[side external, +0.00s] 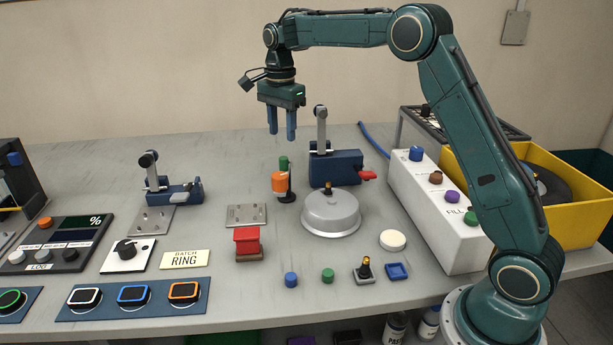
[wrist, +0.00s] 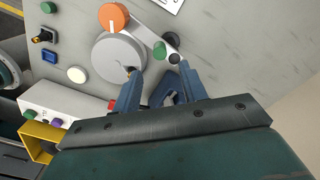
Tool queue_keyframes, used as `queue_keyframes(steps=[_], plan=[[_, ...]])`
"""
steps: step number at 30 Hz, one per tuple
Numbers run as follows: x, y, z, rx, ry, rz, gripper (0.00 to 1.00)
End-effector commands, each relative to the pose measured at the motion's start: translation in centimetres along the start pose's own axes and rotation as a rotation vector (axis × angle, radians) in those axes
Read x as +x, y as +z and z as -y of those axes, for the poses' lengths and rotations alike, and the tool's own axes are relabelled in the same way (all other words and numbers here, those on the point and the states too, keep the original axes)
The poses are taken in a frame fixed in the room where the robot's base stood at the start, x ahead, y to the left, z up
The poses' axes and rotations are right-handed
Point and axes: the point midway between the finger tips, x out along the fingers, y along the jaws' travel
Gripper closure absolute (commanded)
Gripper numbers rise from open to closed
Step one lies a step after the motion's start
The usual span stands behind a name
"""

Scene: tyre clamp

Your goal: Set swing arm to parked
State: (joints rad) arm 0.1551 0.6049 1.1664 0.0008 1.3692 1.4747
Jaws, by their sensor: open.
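The swing arm appears to be the pale bar (wrist: 142,38) in the wrist view. It has an orange knob (wrist: 112,17) at one end and a dark pivot with a green knob (wrist: 160,48) near the other. The orange end lies beside the rim of a grey round drum (wrist: 118,58). In the side view the orange knob (side external: 279,182) and green knob (side external: 283,161) stand left of the drum (side external: 331,213), by a dark post (side external: 290,185); the bar is hardly visible there. My gripper (side external: 282,137) is open and empty, pointing down, well above the green knob. No parked mark is readable.
A blue toggle clamp (side external: 336,168) with a red handle stands behind the drum. A red block (side external: 247,243) and metal plate (side external: 246,215) lie to the left. A white button box (side external: 432,205) and yellow bin (side external: 585,215) are at the right. Small pegs stand in front.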

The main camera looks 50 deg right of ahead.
Motion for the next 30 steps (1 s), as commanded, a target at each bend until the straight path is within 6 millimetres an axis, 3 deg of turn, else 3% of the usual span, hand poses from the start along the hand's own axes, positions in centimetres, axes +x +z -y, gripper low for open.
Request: queue_keyframes(steps=[5, 12, 30], plan=[[-2.9, 0.0, 0.1, 0.0, -0.004, 0.0, 0.57], [-4.8, 0.0, 0.0, 0.001, -0.001, 0.0, 0.57], [-5.5, 0.1, -0.2, -0.01, -0.004, -0.001, 0.57]])
